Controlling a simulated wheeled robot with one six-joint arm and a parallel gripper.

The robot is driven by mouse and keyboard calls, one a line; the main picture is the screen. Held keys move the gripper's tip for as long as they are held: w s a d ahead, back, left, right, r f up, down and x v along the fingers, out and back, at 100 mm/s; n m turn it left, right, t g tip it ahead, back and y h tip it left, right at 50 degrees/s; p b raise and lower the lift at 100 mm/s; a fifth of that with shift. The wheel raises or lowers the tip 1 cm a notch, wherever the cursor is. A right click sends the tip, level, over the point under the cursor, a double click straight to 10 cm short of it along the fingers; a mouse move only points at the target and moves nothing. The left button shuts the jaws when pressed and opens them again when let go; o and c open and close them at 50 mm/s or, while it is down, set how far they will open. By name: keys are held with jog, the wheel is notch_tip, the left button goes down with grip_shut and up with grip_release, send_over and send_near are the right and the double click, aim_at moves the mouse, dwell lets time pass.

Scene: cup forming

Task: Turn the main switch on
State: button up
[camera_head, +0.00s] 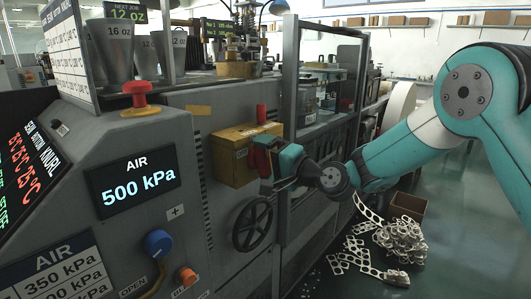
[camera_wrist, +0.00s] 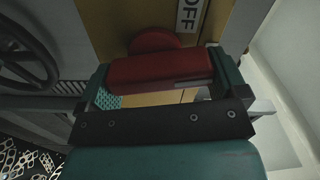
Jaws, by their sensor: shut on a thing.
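The main switch is a red handle (camera_head: 262,160) on the front of a yellow box (camera_head: 226,160) on the machine's side. In the wrist view the red handle (camera_wrist: 160,70) lies crosswise between my two teal fingers, with its round red hub (camera_wrist: 153,42) behind it. An OFF label (camera_wrist: 187,16) shows on the yellow face beside the hub. My gripper (camera_head: 272,160) is at the box and shut on the handle; its fingers (camera_wrist: 162,76) sit at the handle's two ends. Part of the handle is hidden by my gripper in the head view.
A black handwheel (camera_head: 252,224) is below the box. A glass-fronted frame (camera_head: 325,90) stands just behind my gripper. A red emergency button (camera_head: 135,95) and an AIR display reading 500 kPa (camera_head: 135,185) are at left. Scrap (camera_head: 395,245) lies on the floor at right.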

jog(key=shift+f+m+p, duration=0.1)
jog(key=shift+m+p, duration=0.5)
jog(key=shift+m, duration=0.5)
jog(key=o, duration=0.6)
jog(key=b+v, duration=0.5)
jog(key=v, duration=1.2)
jog(key=shift+d, duration=0.2)
jog(key=shift+s, duration=0.15)
